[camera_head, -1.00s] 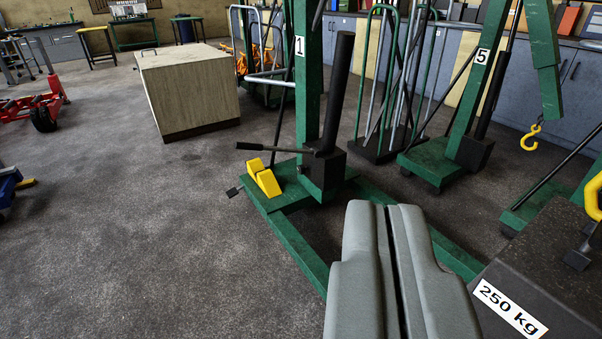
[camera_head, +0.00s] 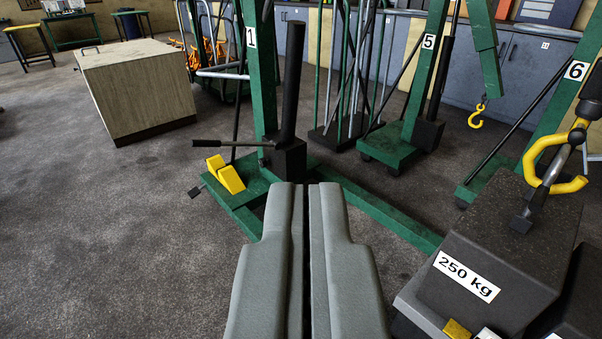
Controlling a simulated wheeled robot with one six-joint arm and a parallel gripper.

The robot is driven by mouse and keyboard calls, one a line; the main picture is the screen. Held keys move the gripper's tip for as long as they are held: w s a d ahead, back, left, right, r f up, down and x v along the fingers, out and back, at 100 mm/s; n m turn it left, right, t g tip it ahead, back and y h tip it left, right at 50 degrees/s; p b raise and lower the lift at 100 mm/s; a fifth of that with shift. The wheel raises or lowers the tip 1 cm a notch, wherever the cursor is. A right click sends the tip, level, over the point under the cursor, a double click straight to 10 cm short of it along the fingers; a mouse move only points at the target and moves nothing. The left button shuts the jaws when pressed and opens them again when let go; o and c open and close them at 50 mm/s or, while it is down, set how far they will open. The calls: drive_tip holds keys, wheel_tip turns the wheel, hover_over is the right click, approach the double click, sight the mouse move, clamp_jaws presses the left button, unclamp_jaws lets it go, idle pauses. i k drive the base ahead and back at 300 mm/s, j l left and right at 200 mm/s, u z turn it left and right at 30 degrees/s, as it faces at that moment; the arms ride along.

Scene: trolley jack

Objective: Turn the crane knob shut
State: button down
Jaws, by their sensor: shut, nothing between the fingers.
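The green crane marked 1 (camera_head: 256,80) stands ahead of my gripper, with a black ram (camera_head: 293,80) rising from a black pump block (camera_head: 289,160). A black pump handle (camera_head: 225,143) points left from the block. A tiny dark part (camera_head: 265,161) shows at the block's left side; I cannot tell whether it is the knob, or how far it is turned. My gripper (camera_head: 305,190) has two grey fingers, shut and empty, pointing at the crane's base. The fingertips appear just below the pump block in the picture and cover part of the base; I cannot tell the gap.
Yellow wedges (camera_head: 226,175) sit on the crane's base. A black 250 kg weight (camera_head: 475,240) with a yellow hook (camera_head: 553,165) is at right. Crane 5 (camera_head: 425,80) and crane 6 (camera_head: 560,100) stand behind. A wooden box (camera_head: 140,95) is at left; floor before it is clear.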

sight(262, 163)
drive_tip(key=i+j, duration=0.25)
drive_tip(key=i, duration=0.25)
drive_tip(key=i+j+u, duration=0.1)
drive_tip(key=i+j, duration=0.15)
drive_tip(key=i, duration=0.25)
drive_tip(key=i+j, duration=0.2)
drive_tip(key=i, duration=0.3)
drive_tip(key=i+j+u, duration=0.1)
drive_tip(key=i, duration=0.4)
drive_tip(key=i+j, duration=0.3)
drive_tip(key=i, duration=0.2)
drive_tip(key=u, duration=0.05)
